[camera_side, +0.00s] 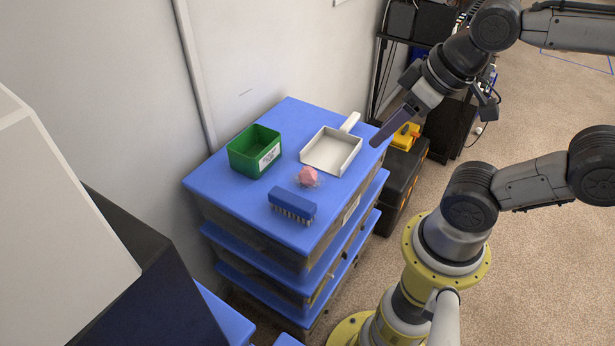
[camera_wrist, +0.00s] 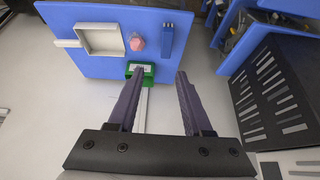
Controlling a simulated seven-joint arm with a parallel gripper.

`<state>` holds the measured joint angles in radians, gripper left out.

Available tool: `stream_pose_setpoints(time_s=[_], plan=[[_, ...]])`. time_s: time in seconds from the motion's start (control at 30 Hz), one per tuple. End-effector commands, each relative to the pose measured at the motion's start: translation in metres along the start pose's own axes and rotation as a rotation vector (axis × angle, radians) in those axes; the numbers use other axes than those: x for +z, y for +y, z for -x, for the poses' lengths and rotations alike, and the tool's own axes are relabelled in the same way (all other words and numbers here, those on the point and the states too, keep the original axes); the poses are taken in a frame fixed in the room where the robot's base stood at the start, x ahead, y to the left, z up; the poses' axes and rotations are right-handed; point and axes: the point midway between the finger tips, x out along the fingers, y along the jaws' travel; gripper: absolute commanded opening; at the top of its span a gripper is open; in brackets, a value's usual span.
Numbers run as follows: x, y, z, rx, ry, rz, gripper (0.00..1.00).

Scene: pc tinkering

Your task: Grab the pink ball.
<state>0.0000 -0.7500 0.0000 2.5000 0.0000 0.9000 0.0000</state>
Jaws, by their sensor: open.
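The pink ball (camera_side: 308,176) is a small faceted lump on the blue top (camera_side: 222,183) of a stack of drawers, between the white dustpan (camera_side: 331,151) and the blue brush (camera_side: 292,204). In the wrist view the pink ball (camera_wrist: 137,43) lies beyond my fingertips, between the dustpan (camera_wrist: 100,39) and the brush (camera_wrist: 167,40). My gripper (camera_side: 376,143) is up beside the right edge of the blue top, away from the ball. In the wrist view my gripper (camera_wrist: 160,72) has its two dark fingers spread apart with nothing held between them.
A green bin (camera_side: 254,152) stands at the back left of the blue top; its nearer part shows between my fingers in the wrist view (camera_wrist: 141,73). A dark case with a yellow part (camera_side: 404,138) stands on the floor right of the stack. A wall runs behind on the left.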

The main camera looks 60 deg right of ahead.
Motion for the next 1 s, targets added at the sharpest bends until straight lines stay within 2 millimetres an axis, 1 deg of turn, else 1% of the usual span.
stream_pose_setpoints(time_s=[0.03,0.17,0.2,0.23,0.57,0.63,0.7,0.77,0.8,0.87,0.9,0.93,0.97,1.0], plan=[[0.000,0.000,0.000,0.000,0.000,0.000,0.50],[0.000,0.000,0.000,0.000,0.000,0.000,0.73],[0.000,0.000,0.000,0.000,0.000,0.000,0.81],[0.000,0.000,0.000,0.000,0.000,0.000,0.83],[-0.002,0.000,0.000,-0.001,0.011,-0.023,0.83],[-0.015,-0.006,0.002,-0.029,0.057,-0.088,0.83],[-0.034,-0.015,-0.001,-0.079,0.098,-0.198,0.83],[-0.053,-0.020,-0.012,-0.121,0.108,-0.340,0.83],[-0.067,-0.019,-0.024,-0.141,0.105,-0.459,0.83],[-0.085,-0.013,-0.047,-0.157,0.093,-0.645,0.83],[-0.094,-0.004,-0.064,-0.157,0.083,-0.772,0.83],[-0.100,0.004,-0.078,-0.153,0.074,-0.867,0.83],[-0.103,0.013,-0.093,-0.142,0.063,-0.961,0.83],[-0.105,0.026,-0.113,-0.125,0.049,-1.080,0.83]])
